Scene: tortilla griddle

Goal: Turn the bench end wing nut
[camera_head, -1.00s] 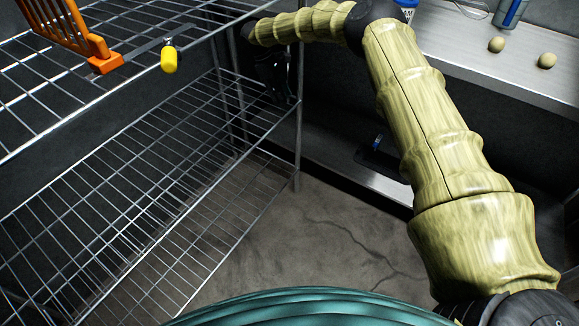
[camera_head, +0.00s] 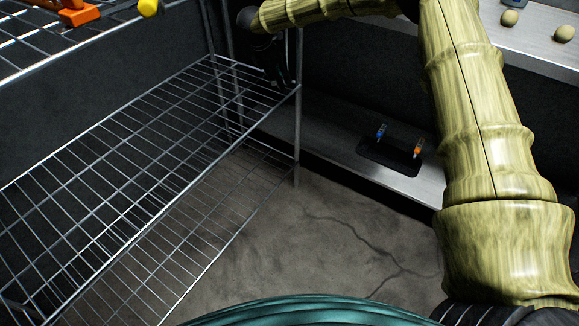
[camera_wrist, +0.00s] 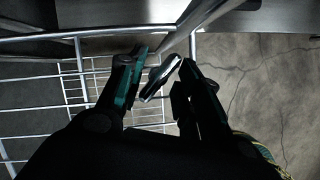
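A black plate (camera_head: 392,158) lies on the bench's lower shelf. On it stand a small blue piece (camera_head: 381,131) and a small orange piece (camera_head: 418,148), apart from each other; they look like wing nuts, but are too small to be sure. I cannot tell which is the bench end one. My gripper (camera_head: 281,72) is dark and partly hidden beside the rack's corner post, left of and above the plate. No wing nut is recognisable there.
A wire rack (camera_head: 110,150) fills the left, with its post (camera_head: 298,140) close to my gripper. An orange item (camera_head: 76,14) and a yellow handle (camera_head: 149,7) are on its upper shelf. Round objects (camera_head: 509,18) lie on the bench top. The cracked floor (camera_head: 330,235) is clear.

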